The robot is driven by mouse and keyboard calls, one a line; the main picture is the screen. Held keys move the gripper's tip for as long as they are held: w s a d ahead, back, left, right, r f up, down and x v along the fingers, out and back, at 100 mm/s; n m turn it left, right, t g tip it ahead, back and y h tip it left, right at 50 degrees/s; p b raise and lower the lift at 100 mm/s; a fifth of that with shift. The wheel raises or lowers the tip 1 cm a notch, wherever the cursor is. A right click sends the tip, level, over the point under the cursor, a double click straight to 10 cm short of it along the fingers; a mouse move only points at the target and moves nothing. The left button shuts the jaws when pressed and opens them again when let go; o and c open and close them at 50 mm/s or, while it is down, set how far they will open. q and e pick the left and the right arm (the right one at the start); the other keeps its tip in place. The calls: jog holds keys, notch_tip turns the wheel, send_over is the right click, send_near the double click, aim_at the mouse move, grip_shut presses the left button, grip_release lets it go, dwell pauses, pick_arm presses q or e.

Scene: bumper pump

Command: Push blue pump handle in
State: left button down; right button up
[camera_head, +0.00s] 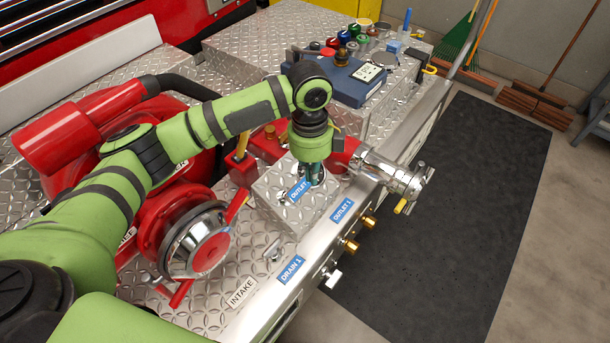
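My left arm reaches in from the left, and its gripper (314,178) points down over the diamond-plate block of the pump panel. The fingers are small and dark, partly hidden by the green wrist, and I cannot tell whether they are open or shut. A blue "OUTLET" label (300,189) lies just left of the fingertips. A metal knob (284,197) sits beside that label. I cannot make out a blue pump handle for certain; it may be hidden under the wrist. My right gripper is not in view.
A red-and-silver outlet valve (395,178) juts out to the right of the wrist. Blue "OUTLET 1" (342,210) and "DRAIN 1" (291,269) labels, brass fittings (349,245) and a red intake (196,240) are nearby. A blue case (350,84) lies behind.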

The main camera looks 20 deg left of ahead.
aim_at(297, 184)
pick_arm(q)
jog(key=f, duration=0.1)
jog(key=a+f+p, duration=0.1)
jog(key=f, duration=0.1)
jog(key=a+f, duration=0.1)
jog(key=shift+w+f, duration=0.3)
jog(key=shift+f, duration=0.1)
jog(key=shift+d, duration=0.1)
jog(key=f, duration=0.1)
jog(key=a+f+b, duration=0.1)
jog(key=a+f, duration=0.1)
jog(key=shift+w+f+b, duration=0.25)
jog(key=shift+f+b, duration=0.05)
jog(key=shift+f, duration=0.1)
jog(key=shift+w+a+f, duration=0.1)
jog(key=shift+f, duration=0.05)
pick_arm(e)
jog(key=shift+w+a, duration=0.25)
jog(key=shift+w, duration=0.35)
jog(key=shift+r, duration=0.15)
